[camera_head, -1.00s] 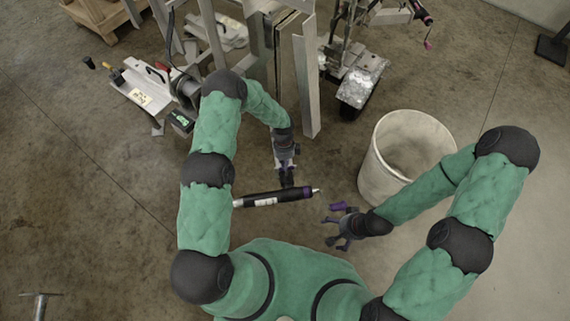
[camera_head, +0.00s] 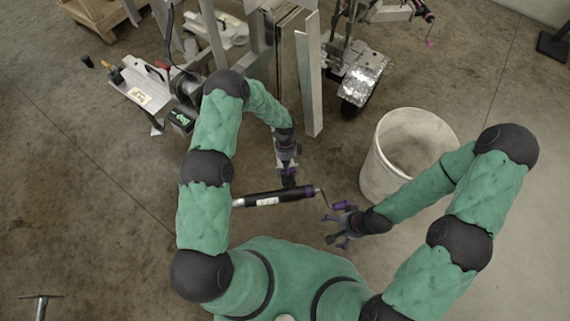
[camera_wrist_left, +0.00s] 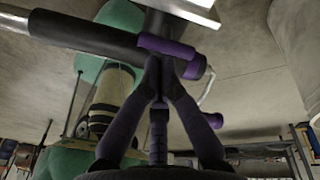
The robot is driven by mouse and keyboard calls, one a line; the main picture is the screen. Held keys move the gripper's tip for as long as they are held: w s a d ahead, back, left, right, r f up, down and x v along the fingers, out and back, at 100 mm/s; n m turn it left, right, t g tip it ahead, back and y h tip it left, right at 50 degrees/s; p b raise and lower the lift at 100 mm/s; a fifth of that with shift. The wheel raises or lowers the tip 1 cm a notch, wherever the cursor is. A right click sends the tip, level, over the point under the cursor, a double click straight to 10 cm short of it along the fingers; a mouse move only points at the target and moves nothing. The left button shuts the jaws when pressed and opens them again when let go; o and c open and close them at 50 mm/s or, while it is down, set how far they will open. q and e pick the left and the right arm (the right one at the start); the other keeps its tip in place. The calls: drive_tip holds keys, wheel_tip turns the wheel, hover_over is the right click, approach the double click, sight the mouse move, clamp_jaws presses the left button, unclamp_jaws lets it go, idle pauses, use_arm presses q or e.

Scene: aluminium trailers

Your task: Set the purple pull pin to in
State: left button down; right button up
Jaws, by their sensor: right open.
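A black tube (camera_head: 268,197) with a white label lies across the head view just in front of my body. It has purple parts; I cannot tell which is the pull pin. In the left wrist view, a purple piece (camera_wrist_left: 168,47) shows on the tube. My left gripper (camera_head: 288,182) is at the tube's far side. In the left wrist view its fingertips (camera_wrist_left: 163,66) are close together against the purple piece; whether anything is pinched between them is hidden. My right gripper (camera_head: 333,228) is open beside a crank with a purple handle (camera_head: 342,205) at the tube's right end.
A large whitish bucket (camera_head: 378,165) stands to the right, close to my right forearm. Upright aluminium beams (camera_head: 308,85) and a wheel (camera_head: 360,80) stand ahead. A white bracket with a label (camera_head: 140,97) is at the left. Bare floor lies at the far left.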

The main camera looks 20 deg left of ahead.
use_arm(q)
wheel_tip(320, 180, up, 12)
drive_tip(key=w+a+p, duration=0.1)
drive_tip(key=w+p, duration=0.1)
drive_tip(key=p, duration=0.1)
drive_tip(key=shift+w+f, duration=0.15)
drive_tip(key=shift+f, duration=0.05)
use_arm(e)
drive_tip(key=r, duration=0.4)
drive_tip(key=shift+w+a, duration=0.15)
drive_tip(key=shift+a, duration=0.25)
use_arm(q)
drive_tip(key=s+d+f+n+t+h, duration=0.1)
drive_tip(key=s+d+n, duration=0.1)
drive_tip(key=s+n, duration=0.9)
drive_tip(key=s+d+n+t+h, duration=0.1)
drive_tip(key=s+d+n+h, duration=0.1)
drive_tip(key=s+n, duration=1)
drive_tip(key=shift+s+d+f+n, duration=0.3)
drive_tip(key=shift+f+n, duration=0.05)
drive_tip(key=shift+n, duration=0.25)
